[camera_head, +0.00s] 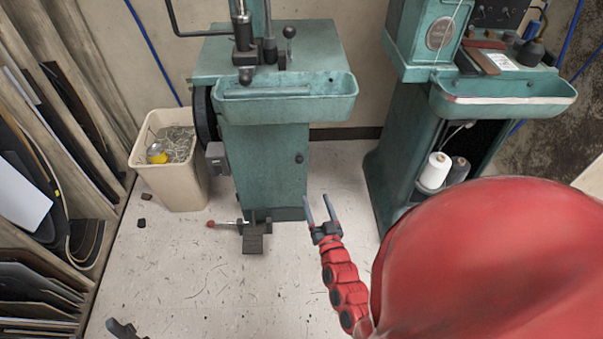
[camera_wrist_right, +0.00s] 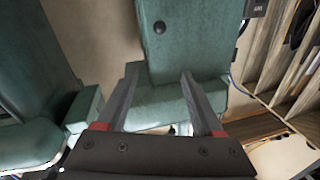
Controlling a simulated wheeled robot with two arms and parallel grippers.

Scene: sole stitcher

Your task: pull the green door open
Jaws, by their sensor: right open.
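The green door (camera_head: 262,165) is the front panel of the left green machine's base and looks flush with it. A small dark round knob (camera_head: 299,157) sits near its right edge; the knob also shows in the right wrist view (camera_wrist_right: 159,27). My right gripper (camera_head: 316,198) is open and empty, in front of the machine and to the lower right of the door. In the right wrist view its two fingers (camera_wrist_right: 160,74) stand apart, with green surface beyond them and the knob past the tips. My left gripper (camera_head: 122,329) shows only partly at the bottom left.
A foot pedal (camera_head: 253,236) stands on the floor before the door. A beige bin (camera_head: 172,165) with scraps is left of the machine. Sheets in a wooden rack (camera_head: 40,200) line the left side. A second green machine (camera_head: 400,150) with thread cones (camera_head: 434,170) stands at right.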

